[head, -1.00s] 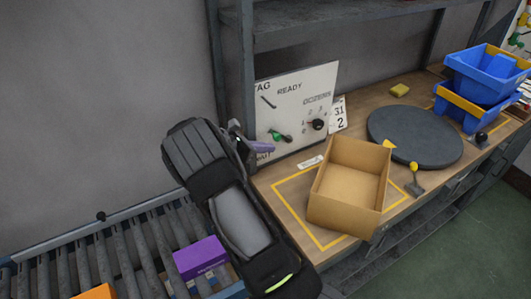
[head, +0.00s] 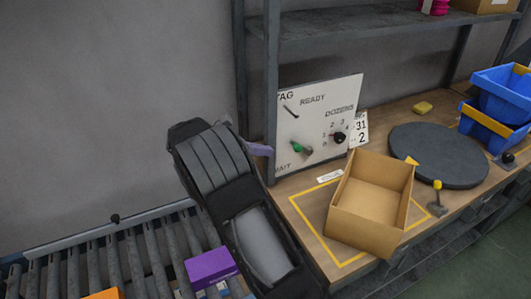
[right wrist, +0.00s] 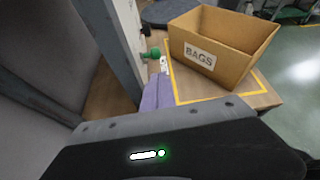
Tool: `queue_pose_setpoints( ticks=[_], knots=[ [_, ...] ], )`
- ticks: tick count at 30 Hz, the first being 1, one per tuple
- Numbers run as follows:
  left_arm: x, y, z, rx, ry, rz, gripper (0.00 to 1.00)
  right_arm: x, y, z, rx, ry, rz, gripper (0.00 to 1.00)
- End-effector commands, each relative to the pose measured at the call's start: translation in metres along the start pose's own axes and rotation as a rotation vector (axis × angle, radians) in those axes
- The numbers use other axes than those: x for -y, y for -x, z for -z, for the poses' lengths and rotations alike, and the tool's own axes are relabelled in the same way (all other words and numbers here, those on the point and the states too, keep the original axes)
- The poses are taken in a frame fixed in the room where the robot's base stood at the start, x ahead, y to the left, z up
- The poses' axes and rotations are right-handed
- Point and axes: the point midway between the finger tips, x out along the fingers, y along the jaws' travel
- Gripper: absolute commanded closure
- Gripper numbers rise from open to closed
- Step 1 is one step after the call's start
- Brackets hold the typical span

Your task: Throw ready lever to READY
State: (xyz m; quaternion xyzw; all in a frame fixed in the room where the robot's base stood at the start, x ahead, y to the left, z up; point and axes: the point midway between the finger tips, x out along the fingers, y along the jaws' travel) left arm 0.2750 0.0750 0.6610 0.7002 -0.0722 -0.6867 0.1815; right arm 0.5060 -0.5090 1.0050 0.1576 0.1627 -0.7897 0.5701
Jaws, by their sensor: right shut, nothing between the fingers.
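The white panel (head: 340,95) stands upright at the back of the bench, with READY printed near its top and a partly hidden WAIT near its bottom. The green-knobbed lever (head: 297,147) sticks out low on the panel, nearer WAIT than READY. The green knob also shows in the right wrist view (right wrist: 152,53). My right gripper (head: 262,150) has purple fingers, shut and empty, just left of the panel by the shelf post. The fingers (right wrist: 157,92) show below the knob in the right wrist view, apart from it. My left gripper is not in view.
A cardboard box (head: 367,205) marked BAGS sits on the bench (head: 310,205) in front of the panel. A shelf post (head: 271,60) rises beside my gripper. A dark round plate (head: 438,155) and blue bins (head: 490,125) lie right. A roller conveyor (head: 110,260) is at left.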

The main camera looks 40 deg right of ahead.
Motion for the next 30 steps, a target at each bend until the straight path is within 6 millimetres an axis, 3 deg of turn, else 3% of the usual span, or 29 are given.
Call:
queue_pose_setpoints(
  ticks=[5,16,30],
  knots=[
    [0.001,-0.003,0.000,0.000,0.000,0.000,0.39,0.000,-0.001,0.004,0.003,0.001,-0.001,1.00],
    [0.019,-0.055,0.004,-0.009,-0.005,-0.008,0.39,0.001,0.007,0.059,0.085,0.004,-0.031,1.00],
    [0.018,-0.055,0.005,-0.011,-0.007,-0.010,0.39,0.002,0.011,0.061,0.102,0.002,-0.037,1.00]
  ],
)
